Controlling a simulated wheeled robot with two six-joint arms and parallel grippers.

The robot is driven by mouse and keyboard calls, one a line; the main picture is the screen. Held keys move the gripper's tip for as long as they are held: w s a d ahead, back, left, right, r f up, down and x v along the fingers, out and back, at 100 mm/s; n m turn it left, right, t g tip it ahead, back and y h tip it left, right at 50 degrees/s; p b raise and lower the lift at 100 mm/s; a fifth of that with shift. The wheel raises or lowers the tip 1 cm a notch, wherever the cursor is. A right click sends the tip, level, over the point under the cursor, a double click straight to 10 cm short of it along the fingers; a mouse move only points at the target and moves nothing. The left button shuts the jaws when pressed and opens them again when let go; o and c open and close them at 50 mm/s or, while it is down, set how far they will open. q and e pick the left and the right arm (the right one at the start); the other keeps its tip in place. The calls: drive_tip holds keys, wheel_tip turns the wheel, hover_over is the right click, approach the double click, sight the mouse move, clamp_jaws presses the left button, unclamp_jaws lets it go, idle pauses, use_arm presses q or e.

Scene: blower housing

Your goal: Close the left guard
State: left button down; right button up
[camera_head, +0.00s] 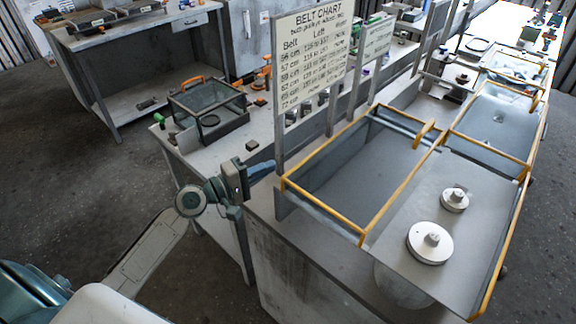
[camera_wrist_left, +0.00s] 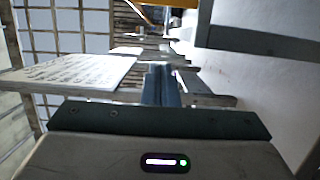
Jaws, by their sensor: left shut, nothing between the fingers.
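The left guard (camera_head: 323,208), a grey panel edged with yellow-orange bars, stands open to the left of the plate that carries two pale pulleys (camera_head: 429,243). Its hollow inner side faces up. My left gripper (camera_head: 265,169) is shut and empty, just left of the guard's near left corner and apart from it. In the left wrist view my shut fingers (camera_wrist_left: 161,86) point ahead, and a grey panel with a darker edge (camera_wrist_left: 258,44) lies to their right. I cannot tell whether that panel is the guard. My right gripper is not in view.
A belt chart board (camera_head: 313,60) on a grey post rises close behind my left gripper. A glass-sided box with an orange handle (camera_head: 209,112) stands on the bench to the left. A second yellow-edged guard (camera_head: 492,117) lies farther back. The floor at left is clear.

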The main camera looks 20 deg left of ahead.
use_arm(q)
drive_tip(key=d+p, duration=0.1)
drive_tip(key=d, duration=0.1)
drive_tip(key=w+d+p, duration=0.1)
drive_tip(key=d+p, duration=0.1)
drive_tip(key=d, duration=0.1)
drive_tip(key=shift+w+d+r+p, duration=0.1)
drive_tip(key=shift+d+p, duration=0.2)
drive_tip(key=shift+d, duration=0.1)
